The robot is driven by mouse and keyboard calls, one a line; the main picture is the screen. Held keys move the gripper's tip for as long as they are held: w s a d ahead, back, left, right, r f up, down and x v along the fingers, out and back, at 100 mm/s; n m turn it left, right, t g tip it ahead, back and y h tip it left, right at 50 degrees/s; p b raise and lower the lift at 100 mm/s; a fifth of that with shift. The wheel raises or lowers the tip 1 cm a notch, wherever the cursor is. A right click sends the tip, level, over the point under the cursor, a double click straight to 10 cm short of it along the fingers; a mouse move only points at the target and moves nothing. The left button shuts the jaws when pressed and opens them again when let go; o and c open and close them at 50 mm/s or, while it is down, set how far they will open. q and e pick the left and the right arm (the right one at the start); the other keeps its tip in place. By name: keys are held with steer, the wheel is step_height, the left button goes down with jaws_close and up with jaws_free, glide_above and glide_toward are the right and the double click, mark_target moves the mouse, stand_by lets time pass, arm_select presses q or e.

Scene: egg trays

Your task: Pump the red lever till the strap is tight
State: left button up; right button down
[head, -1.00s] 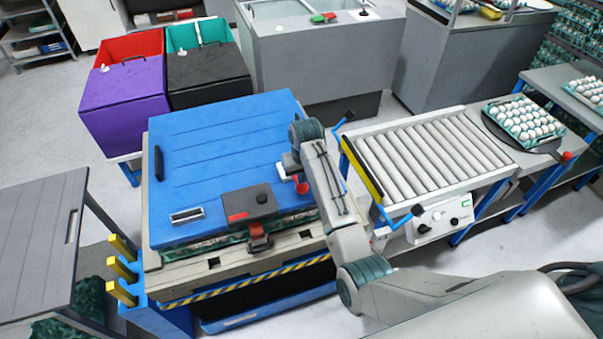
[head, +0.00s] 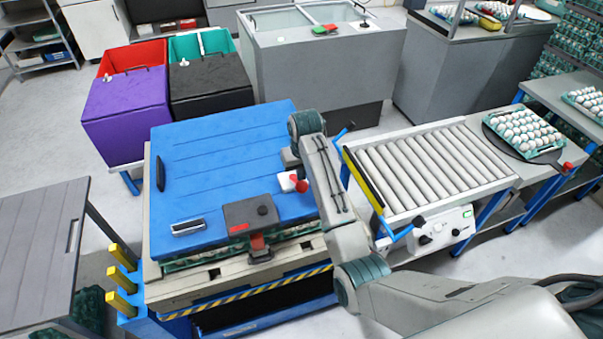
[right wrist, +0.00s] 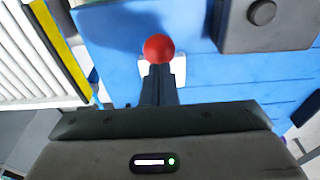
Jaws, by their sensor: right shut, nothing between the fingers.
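The red lever (head: 299,186) stands at the right edge of the blue lid, beside a white part (head: 287,182). In the right wrist view its round red knob (right wrist: 158,48) shows just beyond my fingertips. My right gripper (right wrist: 158,75) is shut and empty, its dark fingers pointing at the knob; I cannot tell whether they touch it. In the head view my arm largely hides this gripper. An orange-red strap piece (head: 257,243) hangs at the lid's front edge below a grey box (head: 250,212). The strap's tightness cannot be told. My left gripper is out of view.
The blue lid (head: 215,155) covers a load of egg trays on a pallet stand. A roller conveyor (head: 430,165) with a control box (head: 445,228) stands close on the right. Yellow posts (head: 122,279) rise at the front left.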

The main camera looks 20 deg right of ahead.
mark_target(303, 186)
steer(key=shift+s+f, duration=0.2)
steer(key=shift+f, duration=0.35)
steer(key=shift+s+f, duration=0.2)
steer(key=shift+f, duration=0.35)
steer(key=shift+s+f, duration=0.15)
steer(key=shift+f, duration=1.4)
steer(key=shift+w+r, duration=0.2)
steer(key=shift+r, duration=0.5)
steer(key=shift+w+r, duration=0.2)
steer(key=shift+r, duration=0.5)
steer(key=shift+w+r, duration=0.2)
steer(key=shift+r, duration=1)
steer(key=shift+f, duration=0.1)
